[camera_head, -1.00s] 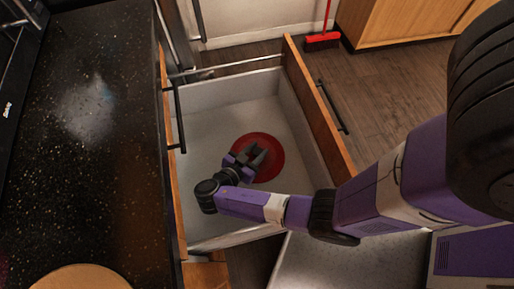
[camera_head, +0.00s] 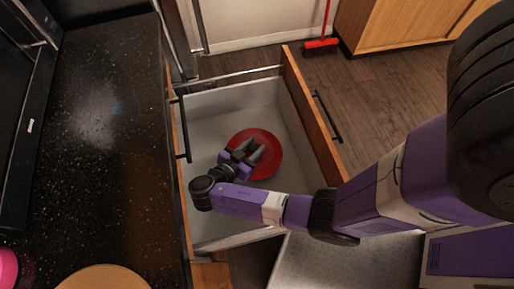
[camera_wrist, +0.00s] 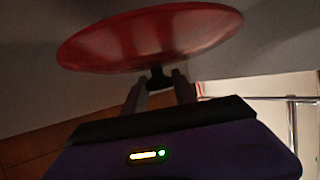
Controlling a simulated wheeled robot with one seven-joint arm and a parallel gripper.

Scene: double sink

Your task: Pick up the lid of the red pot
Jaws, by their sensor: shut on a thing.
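The red lid (camera_head: 266,168) shows as a round disc inside the open drawer's outline in the head view. The wrist view shows the lid (camera_wrist: 150,40) edge-on above the fingers, slightly tilted, with a small dark knob (camera_wrist: 158,78) on the side facing me. My gripper (camera_head: 252,152) is over the lid, and in the wrist view its fingers (camera_wrist: 160,82) are shut on the knob, one on each side. No pot body can be made out in either view.
The open drawer (camera_head: 215,210) has pale walls and a wooden front (camera_head: 312,115) close to the lid's right. A dark speckled counter (camera_head: 100,170) is at left, with a round wooden board (camera_head: 105,278) and a pink object (camera_head: 7,268). A red broom (camera_head: 320,45) stands at the back.

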